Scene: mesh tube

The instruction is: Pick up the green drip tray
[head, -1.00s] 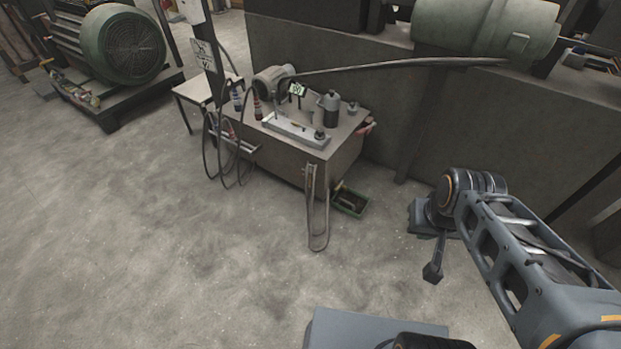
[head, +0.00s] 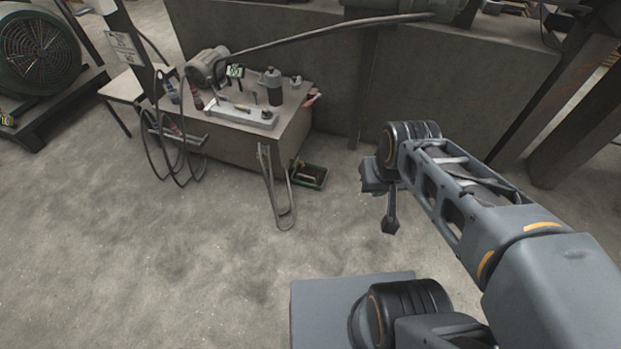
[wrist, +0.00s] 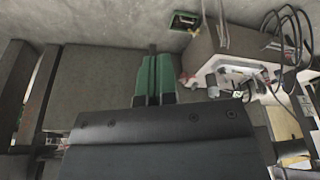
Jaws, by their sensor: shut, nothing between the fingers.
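The green drip tray (head: 318,181) is a small, shallow tray with dark contents. It lies on the floor by the right side of the workbench in the head view. It also shows in the wrist view, near the top edge (wrist: 185,21). My gripper (head: 390,226) hangs from the arm to the right of the tray in the head view, clear of it. In the wrist view my gripper (wrist: 153,60) is shut and empty, with its fingers together and the tray beyond them.
The workbench (head: 228,150) carries a motor, a bottle and small tools. Cables and a hanging hose loop (head: 280,215) are at its front, left of the tray. A grey wall (head: 430,90) stands behind. The concrete floor (head: 200,250) in front is open.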

